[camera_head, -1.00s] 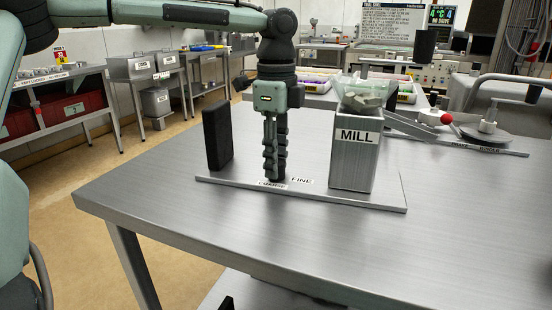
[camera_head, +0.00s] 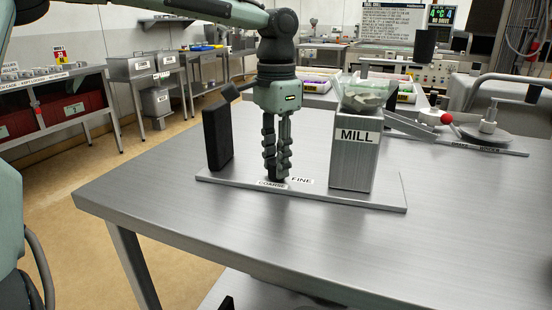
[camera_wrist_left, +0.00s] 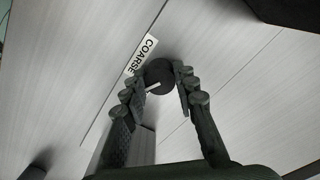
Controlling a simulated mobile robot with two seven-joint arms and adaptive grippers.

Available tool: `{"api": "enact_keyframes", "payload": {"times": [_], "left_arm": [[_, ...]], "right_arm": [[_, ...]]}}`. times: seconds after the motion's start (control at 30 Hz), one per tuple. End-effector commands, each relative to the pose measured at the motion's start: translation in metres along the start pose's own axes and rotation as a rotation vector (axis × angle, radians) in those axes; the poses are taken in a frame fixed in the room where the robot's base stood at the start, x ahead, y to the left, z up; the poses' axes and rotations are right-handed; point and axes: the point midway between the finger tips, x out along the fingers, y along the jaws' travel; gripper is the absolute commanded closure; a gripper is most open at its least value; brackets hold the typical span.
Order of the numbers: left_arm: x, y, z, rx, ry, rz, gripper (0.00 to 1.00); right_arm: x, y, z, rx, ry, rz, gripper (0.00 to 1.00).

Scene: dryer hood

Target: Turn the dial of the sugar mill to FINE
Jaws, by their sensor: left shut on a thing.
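The sugar mill (camera_head: 355,150) is a grey metal box labelled MILL, with a clear hopper (camera_head: 366,92) of pale lumps on top. It stands at the right of a flat base plate (camera_head: 380,199). COARSE (camera_head: 271,184) and FINE (camera_head: 302,181) labels lie on the plate. The dial (camera_wrist_left: 160,73) is a small dark round knob with a white pointer mark, beside the COARSE label in the left wrist view. My left gripper (camera_head: 279,176) points straight down and is shut on the dial; its fingers mostly hide the dial in the head view. My right gripper is not seen.
A black upright block (camera_head: 217,136) stands at the plate's left end, close to my left gripper. The steel table (camera_head: 460,230) is clear in front and at the right.

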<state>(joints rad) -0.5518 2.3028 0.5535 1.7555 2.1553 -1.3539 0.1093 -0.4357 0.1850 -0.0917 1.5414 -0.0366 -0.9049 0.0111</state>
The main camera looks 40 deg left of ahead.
Motion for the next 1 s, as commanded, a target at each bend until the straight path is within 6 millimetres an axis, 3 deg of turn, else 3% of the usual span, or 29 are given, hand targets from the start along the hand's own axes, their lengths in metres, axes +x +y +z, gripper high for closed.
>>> {"api": "enact_keyframes", "payload": {"times": [0.5,1.0], "left_arm": [[-0.001,0.0001,-0.0008,-0.391,0.003,0.0,1.0],[-0.0011,0.0001,-0.0008,-0.498,0.003,0.0,1.0]], "right_arm": [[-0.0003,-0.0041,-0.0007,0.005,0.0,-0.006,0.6],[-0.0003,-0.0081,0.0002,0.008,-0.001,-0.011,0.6]]}}
